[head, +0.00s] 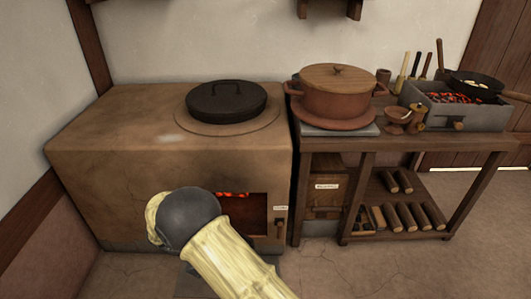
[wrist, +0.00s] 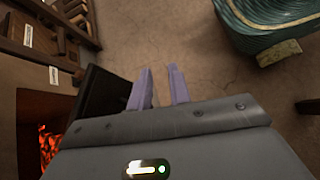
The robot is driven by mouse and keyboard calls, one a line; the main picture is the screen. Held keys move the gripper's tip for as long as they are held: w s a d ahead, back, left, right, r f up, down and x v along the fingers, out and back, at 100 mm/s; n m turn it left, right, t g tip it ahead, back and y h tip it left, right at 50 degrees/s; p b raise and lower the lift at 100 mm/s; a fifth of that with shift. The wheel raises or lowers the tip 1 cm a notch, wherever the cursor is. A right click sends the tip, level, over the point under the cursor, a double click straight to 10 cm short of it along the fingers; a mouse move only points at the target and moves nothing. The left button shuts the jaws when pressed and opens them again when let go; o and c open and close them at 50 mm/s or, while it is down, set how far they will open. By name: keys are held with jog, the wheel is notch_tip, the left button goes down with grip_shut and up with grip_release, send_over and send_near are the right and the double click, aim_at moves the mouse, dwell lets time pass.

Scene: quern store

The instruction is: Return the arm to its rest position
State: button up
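My arm shows in the head view as a pale yellow link (head: 232,258) with a dark round joint (head: 188,216). It reaches up from the bottom edge, in front of the clay stove. My gripper is hidden in the head view. In the wrist view my gripper (wrist: 162,82) has two purple fingers spread apart with bare floor showing between them. It holds nothing. A dark flat panel (wrist: 102,95) lies close on the left of the fingers; whether they touch I cannot tell.
The clay stove (head: 110,140) has a glowing firebox (head: 245,207) and a black lidded pan (head: 226,101). A wooden bench (head: 440,143) bears a clay pot (head: 335,100) and a brazier (head: 465,116). A teal woven basket (wrist: 268,28) stands on the floor. Floor between is clear.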

jog(key=s+d+r+m+t+y+p, duration=0.1)
jog(key=s+d+r+m+y+p, duration=0.15)
jog(key=d+r+m, duration=0.45)
jog(key=s+d+r+m+t+y+p, duration=0.1)
jog(key=s+d+r+m+y+p, duration=0.2)
jog(key=d+r, duration=0.65)
jog(key=s+d+r+m+t+y+p, duration=0.25)
jog(key=d+r+m+y, duration=0.35)
jog(key=d, duration=0.4)
notch_tip(320, 180, up, 38)
jog(key=w+g+h+p, duration=0.1)
jog(key=p, duration=3.6)
jog(key=shift+f, duration=0.2)
jog(key=shift+a+h, duration=0.1)
jog(key=shift+h, duration=0.15)
